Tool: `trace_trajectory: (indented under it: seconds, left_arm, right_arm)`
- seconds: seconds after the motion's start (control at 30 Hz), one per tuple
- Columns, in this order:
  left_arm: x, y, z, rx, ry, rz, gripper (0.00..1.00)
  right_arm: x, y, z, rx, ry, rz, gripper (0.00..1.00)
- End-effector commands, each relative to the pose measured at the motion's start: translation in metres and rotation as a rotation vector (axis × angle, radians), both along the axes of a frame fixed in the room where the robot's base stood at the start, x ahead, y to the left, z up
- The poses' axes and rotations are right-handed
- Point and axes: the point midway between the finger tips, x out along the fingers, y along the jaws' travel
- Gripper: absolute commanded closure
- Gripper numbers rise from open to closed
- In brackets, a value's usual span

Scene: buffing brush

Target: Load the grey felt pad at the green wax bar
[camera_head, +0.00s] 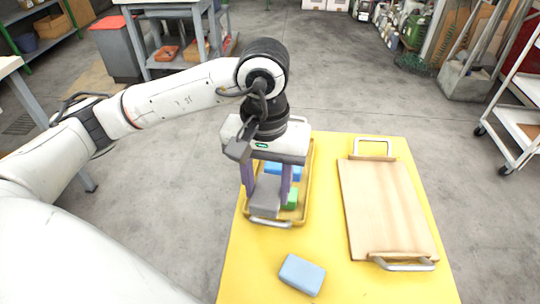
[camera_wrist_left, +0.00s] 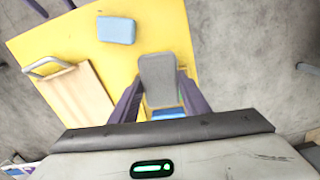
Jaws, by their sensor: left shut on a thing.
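My left gripper (camera_head: 267,190) points down over a small yellow tray (camera_head: 304,218) and is shut on a grey block, the felt pad (camera_head: 265,196), between its purple fingers. The pad also shows between the fingers in the left wrist view (camera_wrist_left: 159,78). The green wax bar (camera_head: 291,199) lies in the tray just right of the pad, partly hidden by the pad and a finger. Whether the pad touches the bar I cannot tell. A blue bar (camera_head: 272,168) lies behind in the tray, partly hidden; it shows too in the left wrist view (camera_wrist_left: 169,113). My right gripper is not in view.
A light blue block (camera_head: 302,274) lies on the yellow table (camera_head: 245,280) in front of the tray. A wooden board with metal handles (camera_head: 388,210) lies on the right. The table between tray and board is clear. Shelves and a white cart (camera_head: 520,115) stand farther off.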

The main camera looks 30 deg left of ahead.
Motion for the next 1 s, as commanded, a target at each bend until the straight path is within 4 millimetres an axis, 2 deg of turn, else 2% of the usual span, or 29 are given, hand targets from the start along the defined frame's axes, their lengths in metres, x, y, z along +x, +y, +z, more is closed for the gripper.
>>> trace_trajectory:
  seconds: [0.07, 0.33, 0.8, 1.0]
  left_arm:
    - [0.008, 0.000, 0.005, -0.007, 0.001, 0.214, 0.76]
    - [0.036, 0.004, 0.005, -0.025, 0.012, 1.068, 0.76]
    - [0.073, 0.018, -0.006, -0.019, 0.033, 2.536, 0.76]
    - [0.081, 0.024, -0.014, -0.010, 0.027, 3.011, 0.76]
  right_arm:
    - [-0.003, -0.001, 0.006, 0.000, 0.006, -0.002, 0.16]
    - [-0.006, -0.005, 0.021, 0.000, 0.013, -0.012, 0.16]
    - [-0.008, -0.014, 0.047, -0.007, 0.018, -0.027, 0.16]
    - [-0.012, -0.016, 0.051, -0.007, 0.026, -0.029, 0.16]
